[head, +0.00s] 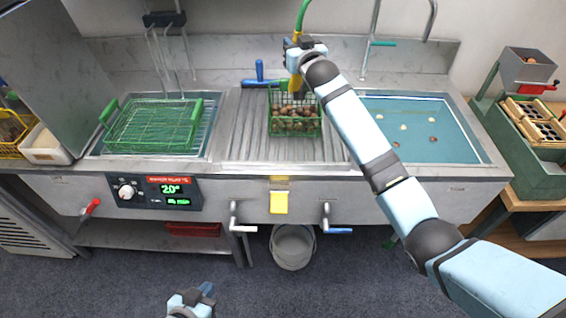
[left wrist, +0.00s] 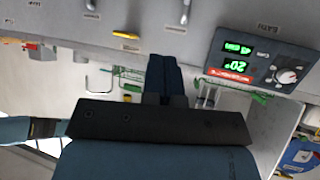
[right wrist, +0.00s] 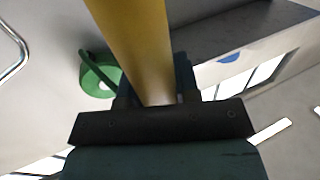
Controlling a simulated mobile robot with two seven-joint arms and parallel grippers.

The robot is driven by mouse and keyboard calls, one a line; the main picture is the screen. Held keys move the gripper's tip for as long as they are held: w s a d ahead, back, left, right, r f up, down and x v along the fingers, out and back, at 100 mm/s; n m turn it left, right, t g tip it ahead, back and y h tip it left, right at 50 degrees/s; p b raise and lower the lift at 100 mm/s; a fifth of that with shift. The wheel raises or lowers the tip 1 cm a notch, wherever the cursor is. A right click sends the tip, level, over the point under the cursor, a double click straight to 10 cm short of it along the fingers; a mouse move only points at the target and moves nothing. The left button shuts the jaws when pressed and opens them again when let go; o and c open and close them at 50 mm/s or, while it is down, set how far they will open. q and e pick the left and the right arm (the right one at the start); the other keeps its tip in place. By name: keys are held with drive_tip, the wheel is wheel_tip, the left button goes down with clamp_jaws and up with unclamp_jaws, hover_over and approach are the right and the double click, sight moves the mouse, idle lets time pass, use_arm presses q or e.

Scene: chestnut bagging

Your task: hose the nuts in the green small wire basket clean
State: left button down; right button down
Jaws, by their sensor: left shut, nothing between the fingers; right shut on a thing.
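The green small wire basket (head: 270,127) stands on the ribbed drainboard and holds several brown nuts (head: 298,122). My right gripper (head: 298,62) is shut on a yellow hose nozzle (head: 294,87), held above the back of the basket. The yellow nozzle fills the upper middle of the right wrist view (right wrist: 138,45). A green hose (head: 302,14) rises behind that gripper. I cannot make out a water jet. My left gripper (head: 204,292) is shut and empty, low in front of the counter; its dark fingers show in the left wrist view (left wrist: 165,75).
A larger green wire basket (head: 152,126) sits in the left basin. The right basin (head: 462,143) holds water with several nuts. A blue-handled thing (head: 262,81) lies behind the small basket. A bucket (head: 293,248) and taps are below the counter front.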

use_arm(q)
drive_tip(key=w+d+n+g+h, duration=0.1)
drive_tip(key=w+d+g, duration=0.1)
drive_tip(key=w+d, duration=0.65)
wheel_tip(320, 180, up, 13)
drive_tip(key=n+g+y, duration=0.2)
drive_tip(key=g+y, duration=0.2)
drive_tip(key=g, duration=0.2)
hover_over(278, 206)
drive_tip(key=s, duration=0.4)
drive_tip(key=shift+d, duration=0.1)
drive_tip(key=x, duration=1.3)
drive_tip(key=shift+s+f, duration=0.1)
drive_tip(key=shift+f, duration=0.35)
drive_tip(key=shift+t, duration=0.3)
